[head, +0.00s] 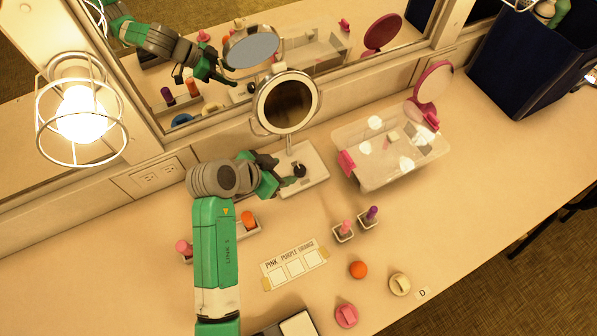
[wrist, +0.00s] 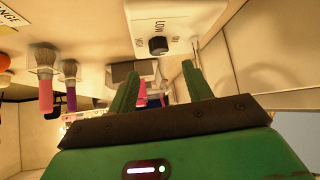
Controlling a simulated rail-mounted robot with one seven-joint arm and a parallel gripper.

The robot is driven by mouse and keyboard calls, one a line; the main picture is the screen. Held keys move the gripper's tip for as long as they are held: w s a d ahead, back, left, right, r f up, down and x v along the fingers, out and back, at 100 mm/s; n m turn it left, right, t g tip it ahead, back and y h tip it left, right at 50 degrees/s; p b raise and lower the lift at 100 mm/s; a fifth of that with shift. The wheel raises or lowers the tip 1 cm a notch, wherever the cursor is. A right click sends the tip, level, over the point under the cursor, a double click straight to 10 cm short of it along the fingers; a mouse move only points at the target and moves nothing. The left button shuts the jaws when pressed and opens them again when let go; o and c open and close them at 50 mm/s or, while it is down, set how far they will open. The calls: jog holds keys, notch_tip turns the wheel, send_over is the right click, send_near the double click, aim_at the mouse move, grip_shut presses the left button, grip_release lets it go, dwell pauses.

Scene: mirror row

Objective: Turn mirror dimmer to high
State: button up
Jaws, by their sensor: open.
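The mirror dimmer is a small black knob (head: 299,170) on the white base (head: 315,165) of the round lit mirror (head: 287,102). In the wrist view the knob (wrist: 158,46) shows just beyond my fingertips, near the printed word LOW and other small markings. I cannot tell which marking it points to. My gripper (head: 286,171) is beside the knob on its left in the head view. In the wrist view my gripper (wrist: 160,70) has its two green fingers spread apart with nothing held between them. The knob appears apart from both fingers.
A clear bin with pink handles (head: 390,148) stands right of the mirror base. Two small holders with a pink brush (head: 346,227) and a purple brush (head: 372,213) stand in front. The wall mirror and caged lamp (head: 80,113) are behind and left. The front counter holds a label card (head: 294,264).

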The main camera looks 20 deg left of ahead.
aim_at(301, 168)
jog(key=b+x, duration=0.1)
jog(key=x, duration=0.7)
jog(key=shift+c, duration=0.4)
jog(key=c, duration=0.9)
jog(key=shift+d+r, duration=0.1)
jog(key=shift+p, duration=0.35)
